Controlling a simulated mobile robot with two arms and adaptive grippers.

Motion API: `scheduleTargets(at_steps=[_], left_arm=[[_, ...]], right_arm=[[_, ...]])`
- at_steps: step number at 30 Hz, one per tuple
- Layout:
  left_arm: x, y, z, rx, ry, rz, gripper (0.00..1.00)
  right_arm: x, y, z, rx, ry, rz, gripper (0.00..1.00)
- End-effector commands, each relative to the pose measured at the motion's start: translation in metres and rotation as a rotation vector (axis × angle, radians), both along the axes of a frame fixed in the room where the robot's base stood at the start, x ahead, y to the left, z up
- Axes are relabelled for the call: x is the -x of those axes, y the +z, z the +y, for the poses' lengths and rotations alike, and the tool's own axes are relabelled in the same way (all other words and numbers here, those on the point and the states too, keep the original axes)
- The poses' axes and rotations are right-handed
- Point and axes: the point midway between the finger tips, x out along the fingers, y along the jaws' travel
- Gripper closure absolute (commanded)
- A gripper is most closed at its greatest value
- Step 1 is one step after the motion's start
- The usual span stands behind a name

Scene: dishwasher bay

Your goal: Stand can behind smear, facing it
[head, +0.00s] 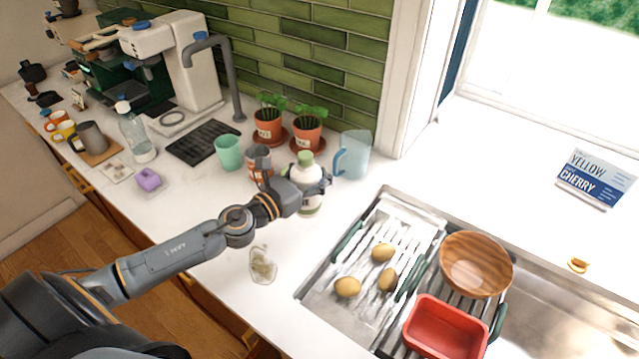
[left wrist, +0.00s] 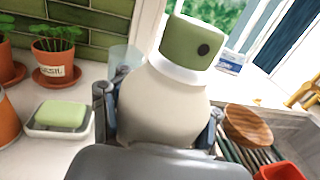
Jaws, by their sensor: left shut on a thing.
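The can (head: 305,172) is a cream container with a green cap. My left gripper (head: 309,186) is shut around its body, near the back of the counter. In the left wrist view the can (left wrist: 168,100) stands between the fingers of the gripper (left wrist: 160,125), and a dark round spot shows on the cap's near side. I cannot tell whether its base touches the counter. The smear (head: 263,265) is a pale brownish patch on the counter, nearer the front edge and left of the sink. My right gripper is not in view.
A blue clear pitcher (head: 355,155) and potted plants (head: 308,135) stand close behind the can. The sink (head: 310,290) lies right of the smear. Counter around the smear is clear.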

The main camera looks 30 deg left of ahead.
Motion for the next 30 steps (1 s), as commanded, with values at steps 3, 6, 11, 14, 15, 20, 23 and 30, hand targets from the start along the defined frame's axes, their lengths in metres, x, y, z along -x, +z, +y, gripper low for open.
scheduleTargets(at_steps=[3,6,11,14,15,20,23,30], left_arm=[[-0.023,-0.027,0.011,0.008,0.006,-0.002,0.98],[-0.036,-0.043,0.017,0.007,0.004,-0.002,0.98],[-0.048,-0.056,0.023,0.004,0.002,-0.002,0.98],[-0.051,-0.061,0.025,0.003,0.001,-0.002,0.98],[-0.054,-0.066,0.026,0.005,0.002,-0.002,0.98],[-0.054,-0.090,0.026,0.006,0.001,0.000,0.98],[-0.054,-0.094,0.026,0.004,0.000,-0.002,0.98],[-0.054,-0.094,0.026,0.001,-0.001,-0.002,0.98]], right_arm=[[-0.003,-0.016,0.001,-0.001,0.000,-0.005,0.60],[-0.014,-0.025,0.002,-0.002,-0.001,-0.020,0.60],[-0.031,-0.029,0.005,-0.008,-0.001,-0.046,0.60],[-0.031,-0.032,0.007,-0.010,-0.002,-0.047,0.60],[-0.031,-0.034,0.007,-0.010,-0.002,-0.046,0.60],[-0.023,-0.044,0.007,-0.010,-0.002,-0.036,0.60],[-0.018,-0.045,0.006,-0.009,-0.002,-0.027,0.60],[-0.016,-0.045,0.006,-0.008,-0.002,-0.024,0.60]])
